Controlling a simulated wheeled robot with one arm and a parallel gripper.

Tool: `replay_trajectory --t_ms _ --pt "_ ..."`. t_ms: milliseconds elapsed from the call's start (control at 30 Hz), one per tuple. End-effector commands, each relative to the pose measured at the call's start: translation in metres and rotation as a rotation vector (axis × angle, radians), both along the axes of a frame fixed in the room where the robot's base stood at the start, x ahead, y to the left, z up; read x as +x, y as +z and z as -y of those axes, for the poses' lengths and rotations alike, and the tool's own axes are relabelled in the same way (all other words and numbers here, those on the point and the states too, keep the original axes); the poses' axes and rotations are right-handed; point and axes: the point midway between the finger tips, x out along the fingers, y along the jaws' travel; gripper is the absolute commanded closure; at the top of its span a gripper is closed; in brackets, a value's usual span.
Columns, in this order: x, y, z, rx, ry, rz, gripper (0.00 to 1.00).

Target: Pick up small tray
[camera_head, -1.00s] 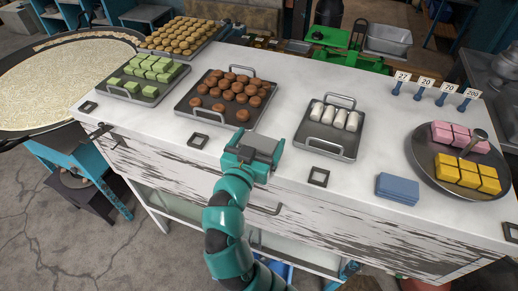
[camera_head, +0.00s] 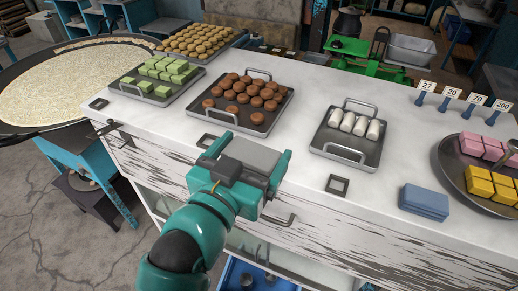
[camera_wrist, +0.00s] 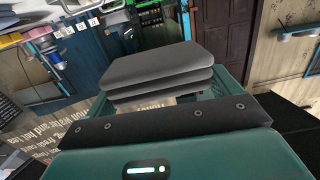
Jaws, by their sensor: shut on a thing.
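My gripper (camera_head: 252,154) is in front of the counter's near edge, below the tray of brown sweets (camera_head: 240,103). Flat grey slabs (camera_wrist: 160,66) are stacked at its front in the wrist view. It is shut on a flat grey thing, but I cannot tell which slabs are jaws and which is held, or whether it is a small tray. A small dark tray with two handles (camera_head: 340,153) holds white rolls on the counter, right of my gripper and apart from it. Its far side is partly hidden by the rolls.
A tray of green cubes (camera_head: 140,95) and a tray of round biscuits (camera_head: 202,54) stand at the left. A round plate (camera_head: 458,176) with pink and yellow blocks and a stack of blue pieces (camera_head: 424,201) are at the right. Number tags (camera_head: 450,93) stand behind.

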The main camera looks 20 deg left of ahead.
Motion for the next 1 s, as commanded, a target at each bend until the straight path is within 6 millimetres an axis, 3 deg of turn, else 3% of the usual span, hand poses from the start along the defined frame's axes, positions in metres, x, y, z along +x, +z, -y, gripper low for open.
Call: replay_trajectory --t_ms 500,1000 --pt "-0.001 0.001 0.001 -0.001 -0.002 0.001 0.34" --pt "0.069 -0.029 -0.002 -0.005 -0.007 -0.004 0.34"
